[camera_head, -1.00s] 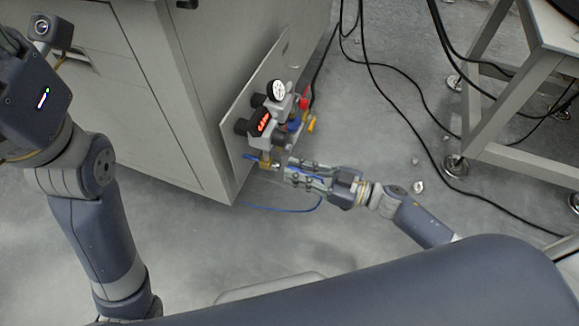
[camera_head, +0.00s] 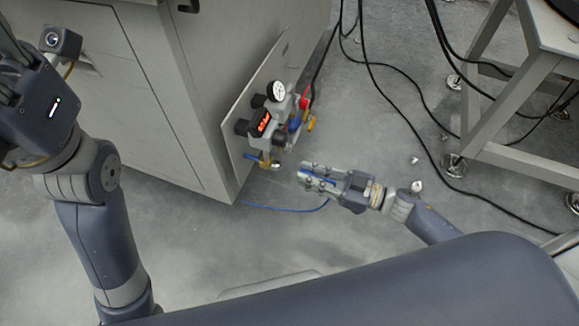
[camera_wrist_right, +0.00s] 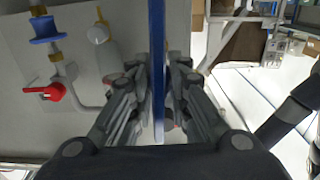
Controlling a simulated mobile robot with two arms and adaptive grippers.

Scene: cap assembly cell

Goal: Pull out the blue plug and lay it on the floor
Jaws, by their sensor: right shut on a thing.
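My right gripper (camera_head: 303,173) is shut on the blue plug (camera_head: 318,181), which shows as a thin blue strip between its fingers. It hangs above the floor, a small gap to the right of the brass fitting (camera_head: 265,161) on the valve unit. In the right wrist view the blue plug (camera_wrist_right: 157,60) runs upright between the gripper fingers (camera_wrist_right: 158,85). The plug's ends are partly hidden by the fingers. A blue hose (camera_head: 285,209) lies low near the cabinet's foot and leads up towards the gripper. My left arm is at the left edge, its gripper fingers outside the picture.
The valve unit with a gauge (camera_head: 276,91) and red display (camera_head: 263,122) sits on a plate (camera_head: 229,123) on the grey cabinet (camera_head: 180,100). A metal frame table (camera_head: 500,110) stands at right. Black cables (camera_head: 400,118) cross the floor; bare floor (camera_head: 340,240) lies below the gripper.

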